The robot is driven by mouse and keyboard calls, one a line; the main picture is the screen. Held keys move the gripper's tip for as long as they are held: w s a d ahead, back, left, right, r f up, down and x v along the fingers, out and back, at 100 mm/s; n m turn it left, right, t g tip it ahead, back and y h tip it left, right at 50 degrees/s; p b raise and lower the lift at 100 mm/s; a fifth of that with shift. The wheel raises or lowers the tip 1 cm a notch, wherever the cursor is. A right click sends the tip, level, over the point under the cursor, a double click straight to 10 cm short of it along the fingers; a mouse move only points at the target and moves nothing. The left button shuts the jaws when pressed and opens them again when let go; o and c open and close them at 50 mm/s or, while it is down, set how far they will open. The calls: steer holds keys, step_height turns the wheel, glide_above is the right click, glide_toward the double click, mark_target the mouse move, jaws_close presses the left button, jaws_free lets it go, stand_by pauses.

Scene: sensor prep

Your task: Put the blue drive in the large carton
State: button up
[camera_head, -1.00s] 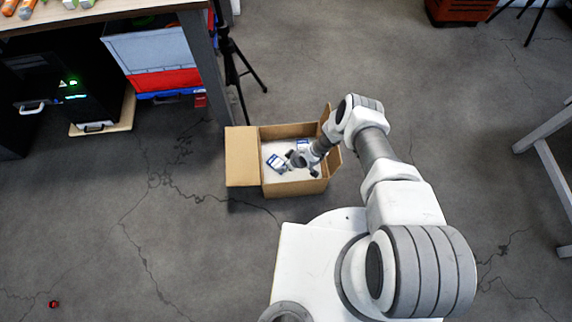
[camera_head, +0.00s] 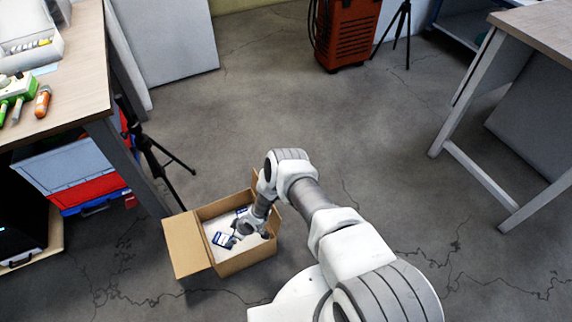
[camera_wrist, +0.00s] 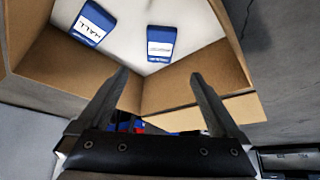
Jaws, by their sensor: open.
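The open brown carton (camera_head: 248,259) stands on the floor with its flaps folded out; its inner wall (camera_wrist: 60,68) shows in the wrist view. Two blue boxes with white labels lie apart on its pale bottom. One (camera_wrist: 94,20) has a label that seems to read HALL upside down. The other (camera_wrist: 161,43) has small print I cannot read. In the head view one blue-and-white box (camera_head: 224,240) shows near my gripper (camera_head: 248,231), and another is partly hidden. My gripper's fingers (camera_wrist: 158,74) are spread and empty over the carton, apart from both boxes.
A tripod (camera_head: 150,150) and a workbench (camera_head: 85,60) stand left of the carton, with a grey and red bin (camera_head: 75,180) beneath. An orange-red machine (camera_head: 348,35) is at the back. A second table (camera_head: 545,25) stands right. Floor between is open.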

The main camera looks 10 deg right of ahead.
steer(key=w+d+r+h, duration=0.1)
steer(key=w+d+r, duration=0.1)
steer(key=w+r, duration=0.45)
steer(key=w+d+r+m+t, duration=0.1)
steer(key=w+r, duration=0.2)
steer(key=r, duration=0.6)
steer(key=w+d+r+h, duration=0.15)
steer(key=w+r, duration=0.25)
steer(key=r, duration=0.4)
steer(key=d+r+m+t+h, duration=0.1)
steer(key=d+r, duration=0.3)
steer(key=r, duration=0.8)
steer(key=d+r+m+h, duration=0.15)
steer(key=d+r, duration=0.25)
steer(key=r, duration=0.8)
steer(key=s+d+r+m, duration=0.2)
steer(key=s+d+r, duration=0.2)
steer(key=s+r, duration=0.45)
steer(key=s+d+r+m, duration=0.2)
steer(key=s+d+r, duration=0.3)
steer(key=r, duration=0.7)
steer(key=s+r+m, duration=0.2)
steer(key=s, duration=0.9)
steer(key=s+d+r+m, duration=0.1)
steer(key=s+r+m, duration=0.1)
steer(key=s, duration=0.9)
steer(key=shift+s+r, duration=0.15)
